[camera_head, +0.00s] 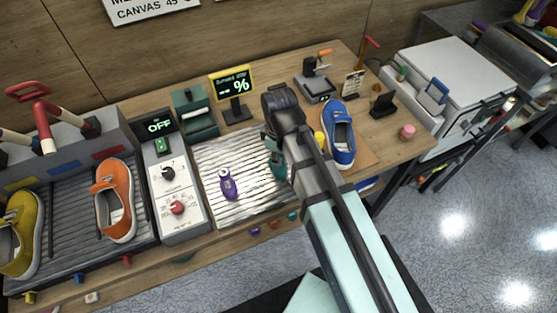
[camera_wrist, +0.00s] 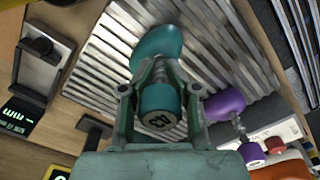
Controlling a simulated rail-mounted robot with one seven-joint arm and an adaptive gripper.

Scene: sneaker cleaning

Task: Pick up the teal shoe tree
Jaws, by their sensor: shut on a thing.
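The teal shoe tree (camera_head: 277,165) is at the right part of the ribbed silver mat (camera_head: 240,205), partly hidden behind my arm in the head view. In the wrist view the teal shoe tree (camera_wrist: 160,97) lies between the two fingers, its heel end marked 43 toward me and its rounded toe pointing away over the ribs. My gripper (camera_wrist: 160,92) is shut on it near the heel end. I cannot tell whether it still touches the mat.
A purple shoe tree (camera_head: 228,184) lies on the mat to the left, close beside my gripper in the wrist view. A blue sneaker (camera_head: 339,135) stands right of my arm. A control box (camera_head: 174,185) borders the mat's left side; an orange sneaker (camera_head: 115,200) is beyond it.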

